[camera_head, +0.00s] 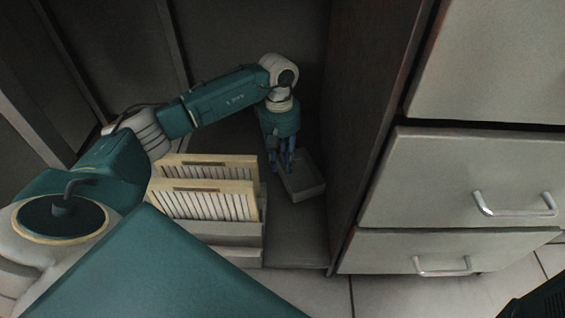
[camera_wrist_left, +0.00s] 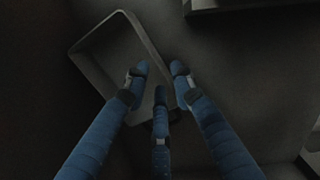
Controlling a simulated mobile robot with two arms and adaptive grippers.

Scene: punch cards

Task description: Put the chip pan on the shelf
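The chip pan looks to be the shallow grey rectangular tray (camera_head: 303,182) on the dark floor of the cabinet bay, against the right side. My left gripper (camera_head: 282,168) points down at the tray's left edge. In the left wrist view the tray (camera_wrist_left: 92,72) lies at upper left. The blue fingers of my left gripper (camera_wrist_left: 160,78) straddle its near wall, with one finger outside it. A gap shows between the fingertips, and contact with the wall is not clear.
A cream box frame with rows of cards (camera_head: 205,202) stands just left of the tray. A dark upright panel (camera_head: 362,120) closes the right side. Grey drawers with metal handles (camera_head: 460,180) stand beyond it. Bare floor (camera_head: 295,247) shows in front of the tray.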

